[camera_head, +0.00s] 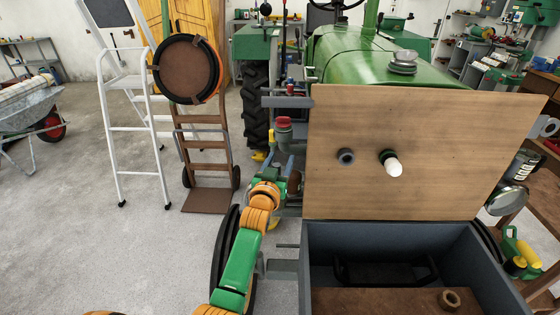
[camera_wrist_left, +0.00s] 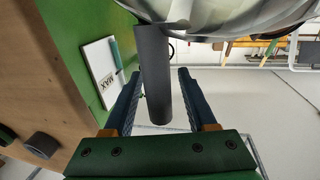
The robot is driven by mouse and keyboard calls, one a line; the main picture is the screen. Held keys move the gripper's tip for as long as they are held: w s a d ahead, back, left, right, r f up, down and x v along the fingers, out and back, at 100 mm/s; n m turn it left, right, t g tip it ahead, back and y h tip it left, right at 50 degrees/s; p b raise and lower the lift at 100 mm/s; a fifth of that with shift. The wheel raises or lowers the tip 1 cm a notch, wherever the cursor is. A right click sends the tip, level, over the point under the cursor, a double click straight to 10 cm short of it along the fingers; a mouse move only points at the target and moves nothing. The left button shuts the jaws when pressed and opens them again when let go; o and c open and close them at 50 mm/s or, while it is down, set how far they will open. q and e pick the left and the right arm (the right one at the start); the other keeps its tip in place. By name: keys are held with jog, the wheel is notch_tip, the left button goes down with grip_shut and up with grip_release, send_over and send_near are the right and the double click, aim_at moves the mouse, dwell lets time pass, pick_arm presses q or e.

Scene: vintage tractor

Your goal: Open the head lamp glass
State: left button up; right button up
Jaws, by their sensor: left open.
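A large round shiny head lamp (camera_wrist_left: 225,15) fills the top of the left wrist view, cut off by the frame. A dark grey cylinder (camera_wrist_left: 153,75) reaches from its rim down between the fingers. My left gripper (camera_wrist_left: 160,74) is open, with a blue finger on each side of the cylinder and gaps showing. In the head view my left gripper (camera_head: 286,160) is beside the left edge of the wooden board, and the arm hides much around it. Another round lamp (camera_head: 507,198) with pale glass is at the right of the head view.
The wooden board (camera_head: 430,130) stands in front of the green tractor (camera_head: 350,55), behind an open grey box (camera_head: 400,238). A brown hand truck (camera_head: 207,168) and white ladder (camera_head: 133,135) stand to the left. The floor between them and my left arm is free.

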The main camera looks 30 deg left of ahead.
pick_arm(q)
jog(key=shift+s+d+r, duration=0.1)
jog(key=shift+s+r, duration=0.1)
jog(key=shift+s, duration=0.05)
jog(key=shift+c, duration=1.2)
grip_shut()
